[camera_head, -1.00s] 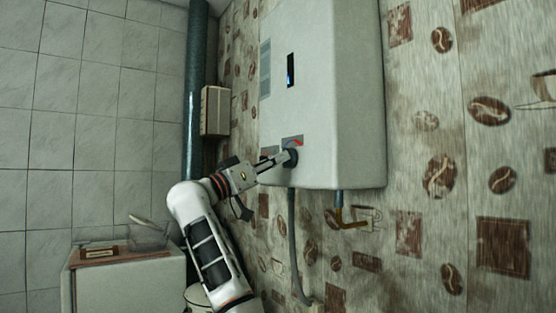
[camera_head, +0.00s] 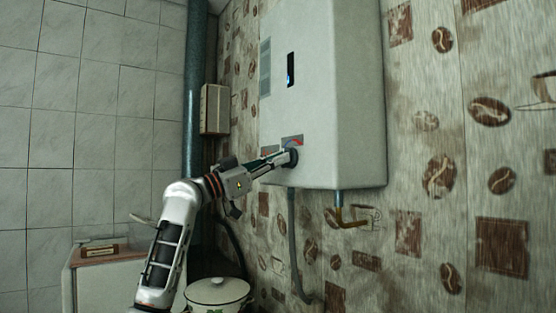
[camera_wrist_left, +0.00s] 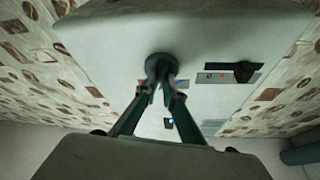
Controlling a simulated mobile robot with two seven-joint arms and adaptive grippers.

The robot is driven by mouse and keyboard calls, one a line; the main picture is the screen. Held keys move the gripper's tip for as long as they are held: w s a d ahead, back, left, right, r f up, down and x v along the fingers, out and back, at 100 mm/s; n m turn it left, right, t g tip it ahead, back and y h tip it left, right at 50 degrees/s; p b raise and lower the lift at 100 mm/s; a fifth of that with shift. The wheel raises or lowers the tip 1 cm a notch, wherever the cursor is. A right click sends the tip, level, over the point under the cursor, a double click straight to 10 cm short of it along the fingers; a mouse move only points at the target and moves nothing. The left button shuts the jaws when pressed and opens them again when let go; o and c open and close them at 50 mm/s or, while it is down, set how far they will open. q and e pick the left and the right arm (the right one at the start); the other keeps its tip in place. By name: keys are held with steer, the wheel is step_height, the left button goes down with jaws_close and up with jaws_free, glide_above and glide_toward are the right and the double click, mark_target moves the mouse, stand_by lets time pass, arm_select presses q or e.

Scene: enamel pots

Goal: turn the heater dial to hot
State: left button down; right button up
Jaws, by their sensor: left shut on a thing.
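The white water heater (camera_head: 320,90) hangs on the wall, and its front fills the top of the left wrist view (camera_wrist_left: 200,30). A dark round dial (camera_head: 292,158) sits low on the front, below a small plate with a red mark (camera_head: 297,141). My left gripper (camera_head: 286,159) is shut on this dial, reaching it from the lower left. In the left wrist view both fingertips (camera_wrist_left: 161,82) press on the dial (camera_wrist_left: 158,64) from two sides. The dial's pointer direction is hidden by the fingers. A second dark dial (camera_wrist_left: 242,71) on a marked plate is free. My right gripper is not in view.
A white enamel pot (camera_head: 217,293) stands below my left arm. A white cabinet (camera_head: 110,285) is at lower left. A dark vertical pipe (camera_head: 195,90) runs behind.

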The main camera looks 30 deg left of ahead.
arm_select(q)
steer(key=m+g+h+p, duration=0.1)
steer(key=m, duration=0.2)
steer(key=m+g+h+p, duration=0.1)
steer(key=m+g, duration=0.1)
steer(key=m, duration=0.2)
steer(key=m+g+p, duration=0.1)
steer(key=m, duration=0.3)
steer(key=shift+a+r+g+h, duration=0.1)
steer(key=shift+r+g+h, duration=0.05)
steer(key=shift+g+h, duration=0.2)
steer(key=shift+m, duration=0.4)
steer(key=c, duration=2.2)
jaws_free()
steer(key=shift+o, duration=0.2)
steer(key=v, duration=1.2)
